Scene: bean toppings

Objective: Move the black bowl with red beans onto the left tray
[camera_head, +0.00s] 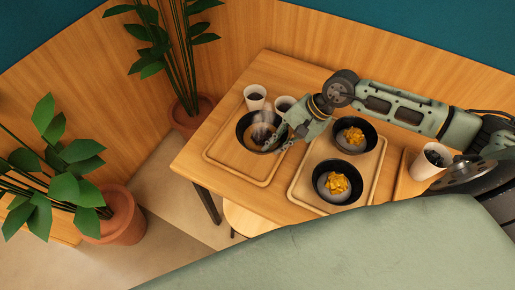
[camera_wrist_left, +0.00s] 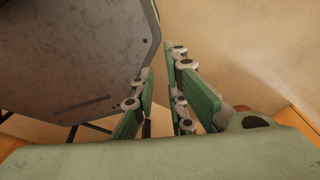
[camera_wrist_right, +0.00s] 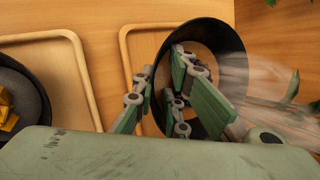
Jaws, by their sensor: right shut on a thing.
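A black bowl (camera_head: 245,124) is over the left wooden tray (camera_head: 233,165) in the head view. Something dark and brownish shows inside it under pale haze; I cannot make out beans. I cannot tell whether the bowl touches the tray. My right gripper (camera_head: 284,137) is shut on the bowl's near right rim. In the right wrist view the gripper (camera_wrist_right: 165,85) is at the rim of the black bowl (camera_wrist_right: 237,50), which looks tilted there. My left gripper (camera_wrist_left: 160,75) shows only in the left wrist view, away from the bowl, with a narrow gap between its fingers.
A middle tray (camera_head: 303,195) holds two black bowls with yellow topping, a far one (camera_head: 371,133) and a near one (camera_head: 353,194). Two cups (camera_head: 254,97) (camera_head: 284,101) stand behind the left tray. Another cup (camera_head: 428,162) is at the right. Potted plants (camera_head: 118,218) stand left of the table.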

